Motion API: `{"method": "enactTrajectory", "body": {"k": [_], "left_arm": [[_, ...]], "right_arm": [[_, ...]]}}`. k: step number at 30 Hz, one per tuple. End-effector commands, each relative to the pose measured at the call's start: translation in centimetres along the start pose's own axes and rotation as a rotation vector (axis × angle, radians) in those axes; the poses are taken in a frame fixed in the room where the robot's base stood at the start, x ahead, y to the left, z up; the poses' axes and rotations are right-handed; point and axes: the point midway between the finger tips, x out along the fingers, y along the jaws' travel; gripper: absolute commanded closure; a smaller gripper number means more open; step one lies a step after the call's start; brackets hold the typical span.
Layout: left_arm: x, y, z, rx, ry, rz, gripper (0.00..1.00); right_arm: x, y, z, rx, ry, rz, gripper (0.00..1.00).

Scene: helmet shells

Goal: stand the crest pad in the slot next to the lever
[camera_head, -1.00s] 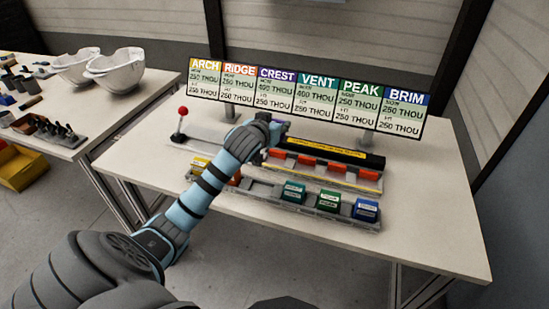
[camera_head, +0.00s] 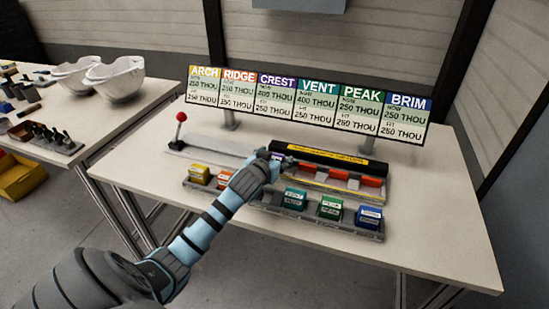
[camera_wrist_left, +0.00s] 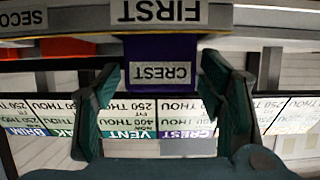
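The purple crest pad shows in the wrist view (camera_wrist_left: 160,75), upright with its CREST label facing the camera. My left gripper (camera_wrist_left: 160,95) has one finger at each side of it, tips against its edges. In the head view the pad (camera_head: 278,157) is mostly hidden by my left gripper (camera_head: 273,160), at the left end of the black-topped slot rail (camera_head: 330,160), the end nearest the lever. A FIRST plate (camera_wrist_left: 160,11) is right by the pad. Whether the pad is fully seated is hidden. The lever (camera_head: 180,118) has a red knob and stands farther left. My right gripper is not in view.
A front tray (camera_head: 295,208) holds coloured pads, including teal, green (camera_head: 331,206) and blue (camera_head: 369,216). A sign board (camera_head: 305,100) stands behind. White helmet shells (camera_head: 115,78) lie on another table.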

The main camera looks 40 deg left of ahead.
Motion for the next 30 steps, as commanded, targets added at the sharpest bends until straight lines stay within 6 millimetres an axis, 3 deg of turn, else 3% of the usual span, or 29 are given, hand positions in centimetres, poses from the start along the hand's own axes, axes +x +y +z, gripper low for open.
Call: {"method": "enactTrajectory", "body": {"k": [8,11,24,30], "left_arm": [[-0.1,0.0,-0.2,0.0,0.0,0.0,0.36],[-1.0,-0.1,-0.3,0.003,-0.001,0.0,0.36],[-11.1,0.0,-0.4,0.003,0.0,0.001,0.36],[-12.2,0.0,-0.2,-0.001,0.0,-0.001,0.36]], "right_arm": [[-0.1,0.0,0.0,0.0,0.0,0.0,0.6],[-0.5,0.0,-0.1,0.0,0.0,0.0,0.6],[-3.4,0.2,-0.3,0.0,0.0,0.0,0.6],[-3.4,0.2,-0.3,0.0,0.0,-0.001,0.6]]}}
